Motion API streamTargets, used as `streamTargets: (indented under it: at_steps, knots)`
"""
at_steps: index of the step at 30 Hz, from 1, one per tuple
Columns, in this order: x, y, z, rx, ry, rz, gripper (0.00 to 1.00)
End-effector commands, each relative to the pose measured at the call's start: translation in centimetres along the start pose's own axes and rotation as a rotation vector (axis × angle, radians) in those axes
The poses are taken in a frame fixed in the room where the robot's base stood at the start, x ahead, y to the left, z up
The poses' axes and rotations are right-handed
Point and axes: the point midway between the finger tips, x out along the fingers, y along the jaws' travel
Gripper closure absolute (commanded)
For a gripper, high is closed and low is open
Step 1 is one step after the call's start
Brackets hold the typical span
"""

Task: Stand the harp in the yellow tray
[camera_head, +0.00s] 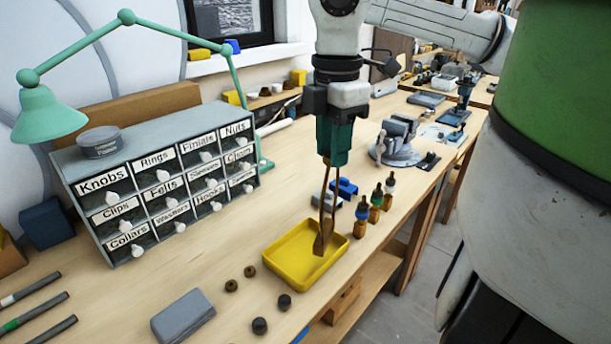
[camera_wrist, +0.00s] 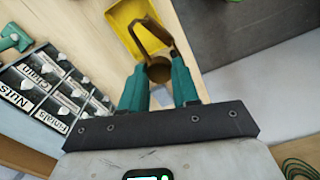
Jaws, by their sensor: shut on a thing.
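The harp is a narrow brown metal loop (camera_head: 323,230) hanging upright below my gripper (camera_head: 333,161), its lower end inside the outline of the yellow tray (camera_head: 290,243). I cannot tell whether that end touches the tray floor. My gripper's teal fingers are shut on the harp's upper end. In the wrist view the harp (camera_wrist: 150,37) stretches away from between the fingertips (camera_wrist: 158,72), with the tray (camera_wrist: 119,17) beyond it. The tray lies flat on the wooden bench and holds nothing else that I can see.
Three small bottle-like pieces (camera_head: 375,204) stand right of the tray, with blue and grey blocks (camera_head: 344,188) behind. Small dark knobs (camera_head: 284,301) and a grey box (camera_head: 183,317) lie in front. A labelled drawer cabinet (camera_head: 155,180) stands left. The bench edge is close on the right.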

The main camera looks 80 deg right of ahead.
Motion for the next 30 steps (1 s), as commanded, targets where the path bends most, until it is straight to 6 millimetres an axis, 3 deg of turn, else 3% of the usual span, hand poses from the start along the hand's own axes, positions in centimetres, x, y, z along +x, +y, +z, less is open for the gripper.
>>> streamTargets:
  at_steps: [3,12,20,30]
  knots:
    - [1.1,2.2,-0.4,0.001,0.004,-0.003,1.0]
    - [5.0,5.2,-0.8,0.001,0.002,-0.001,1.0]
    - [6.8,6.5,-1.0,0.001,0.002,-0.002,1.0]
    - [9.6,6.3,-0.9,0.0,0.0,0.0,1.0]
